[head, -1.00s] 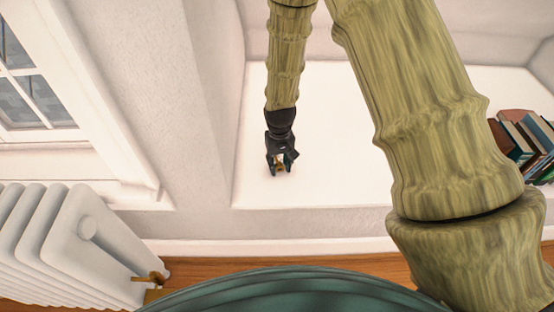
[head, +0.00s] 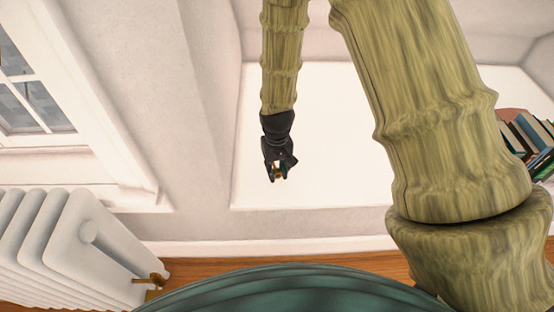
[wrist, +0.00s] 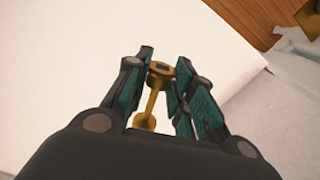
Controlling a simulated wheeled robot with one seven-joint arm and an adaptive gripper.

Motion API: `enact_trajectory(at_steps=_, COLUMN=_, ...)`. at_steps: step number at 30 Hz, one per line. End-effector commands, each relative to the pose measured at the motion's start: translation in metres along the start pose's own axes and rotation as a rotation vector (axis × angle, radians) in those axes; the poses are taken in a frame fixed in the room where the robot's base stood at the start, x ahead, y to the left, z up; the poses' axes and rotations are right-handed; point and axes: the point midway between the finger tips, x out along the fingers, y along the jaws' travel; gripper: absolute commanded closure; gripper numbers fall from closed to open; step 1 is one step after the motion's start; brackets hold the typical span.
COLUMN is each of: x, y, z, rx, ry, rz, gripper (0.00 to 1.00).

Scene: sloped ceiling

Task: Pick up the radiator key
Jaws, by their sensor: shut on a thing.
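The radiator key is a small brass piece with a square-holed head and a thin shank. In the wrist view the key (wrist: 153,98) sits between the dark and teal fingers of my gripper (wrist: 160,85). My gripper is shut on it. In the head view my gripper (head: 277,176) hangs over the white ledge, and a bit of the brass key (head: 278,174) shows between its fingertips. Whether the key touches the ledge is hard to tell in the head view.
The white ledge (head: 330,150) is broad and mostly bare. A row of books (head: 530,140) stands at its right end. A white radiator (head: 75,245) with a brass valve (head: 152,280) stands at lower left, below a window (head: 35,90). Wooden floor (head: 200,268) shows below.

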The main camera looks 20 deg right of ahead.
Motion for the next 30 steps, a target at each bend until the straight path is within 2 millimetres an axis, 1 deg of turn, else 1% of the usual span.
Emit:
enact_trajectory(at_steps=1, x=-0.003, y=-0.004, z=0.013, rx=-0.001, ry=-0.003, rz=0.001, gripper=1.0)
enact_trajectory(at_steps=6, x=-0.007, y=-0.014, z=0.052, rx=-0.002, ry=-0.003, rz=0.001, gripper=1.0)
enact_trajectory(at_steps=12, x=-0.009, y=-0.024, z=0.085, rx=0.0, ry=-0.001, rz=0.001, gripper=1.0)
enact_trajectory(at_steps=15, x=-0.01, y=-0.027, z=0.096, rx=0.0, ry=-0.001, rz=0.0, gripper=1.0)
enact_trajectory(at_steps=21, x=-0.011, y=-0.03, z=0.106, rx=0.0, ry=0.001, rz=0.0, gripper=1.0)
enact_trajectory(at_steps=30, x=-0.01, y=-0.03, z=0.107, rx=0.0, ry=0.001, rz=0.0, gripper=1.0)
